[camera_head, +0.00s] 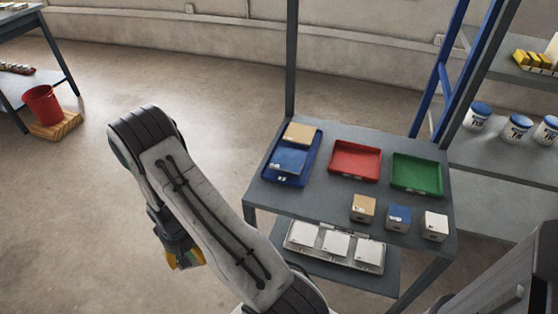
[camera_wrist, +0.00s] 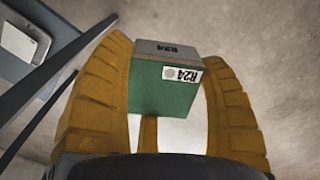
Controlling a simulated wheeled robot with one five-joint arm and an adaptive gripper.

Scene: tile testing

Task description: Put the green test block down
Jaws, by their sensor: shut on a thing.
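The green test block (camera_wrist: 160,88) sits between the two yellow fingers of my gripper (camera_wrist: 165,95) in the wrist view. It has a grey top and a white label reading R24. The fingers are shut on it from both sides. Bare floor shows below the block, so it is held in the air. In the head view my gripper (camera_head: 186,260) hangs to the left of the grey table, and the block is hidden there. On the table (camera_head: 322,200) stand a blue tray (camera_head: 272,176), a red tray (camera_head: 355,161) and a green tray (camera_head: 417,174).
The blue tray holds a tan and a blue block. The red and green trays look empty. A tan block (camera_head: 363,208), a blue block (camera_head: 398,217) and a white block (camera_head: 435,226) stand along the table's front. Table posts rise at the back. A red bucket (camera_head: 42,104) is far left.

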